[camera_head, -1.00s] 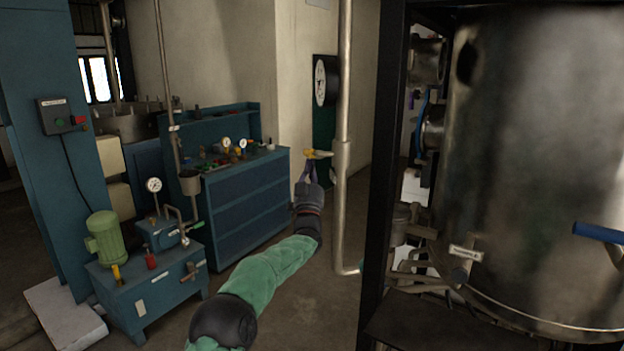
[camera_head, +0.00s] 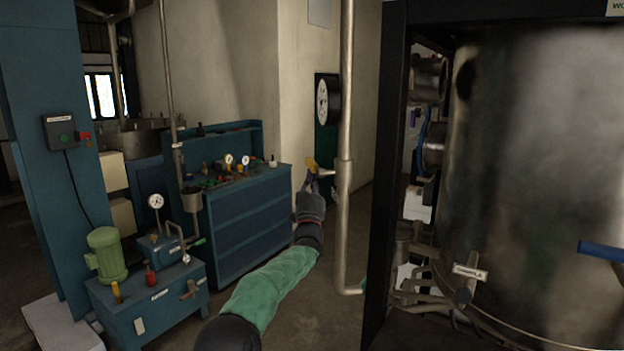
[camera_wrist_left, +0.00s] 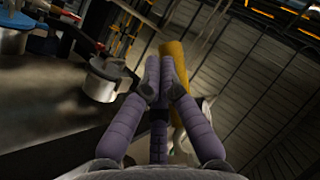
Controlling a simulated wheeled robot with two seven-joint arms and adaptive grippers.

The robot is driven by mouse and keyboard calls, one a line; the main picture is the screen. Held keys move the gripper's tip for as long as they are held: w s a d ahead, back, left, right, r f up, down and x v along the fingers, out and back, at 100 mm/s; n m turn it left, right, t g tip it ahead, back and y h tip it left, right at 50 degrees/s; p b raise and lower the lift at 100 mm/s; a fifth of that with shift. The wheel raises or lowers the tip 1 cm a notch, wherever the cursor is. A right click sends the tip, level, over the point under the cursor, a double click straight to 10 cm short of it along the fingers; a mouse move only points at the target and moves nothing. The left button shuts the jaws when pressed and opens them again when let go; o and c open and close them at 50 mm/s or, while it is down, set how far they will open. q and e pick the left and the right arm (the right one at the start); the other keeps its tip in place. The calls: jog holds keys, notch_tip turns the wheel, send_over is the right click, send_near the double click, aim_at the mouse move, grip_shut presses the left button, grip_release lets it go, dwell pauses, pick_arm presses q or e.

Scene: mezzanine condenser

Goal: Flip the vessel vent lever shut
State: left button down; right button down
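A yellow lever (camera_head: 311,164) sits on a short stub at the left of the grey vertical pipe (camera_head: 344,130). It stands tilted up beside the pipe. My left gripper (camera_head: 313,182) is just below and against it. In the left wrist view, the purple fingers of my left gripper (camera_wrist_left: 162,80) are drawn together, with their tips at the yellow lever (camera_wrist_left: 176,72). The lever shows behind and beside the tips, and I see no clear grasp around it. My right gripper is not in view.
A large metal vessel (camera_head: 540,170) in a dark frame (camera_head: 385,180) stands at the right, with a blue handle (camera_head: 602,250). A blue drawer bench (camera_head: 250,220) and a pump unit (camera_head: 150,300) stand at the left. A round gauge (camera_head: 322,102) hangs behind the pipe.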

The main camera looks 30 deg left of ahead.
pick_arm(q)
jog(key=shift+a, duration=0.1)
notch_tip(320, 180, down, 14)
jog(key=s+a+b, duration=0.1)
jog(key=s+b, duration=0.1)
jog(key=shift+a, duration=0.4)
jog(key=shift+r, duration=0.15)
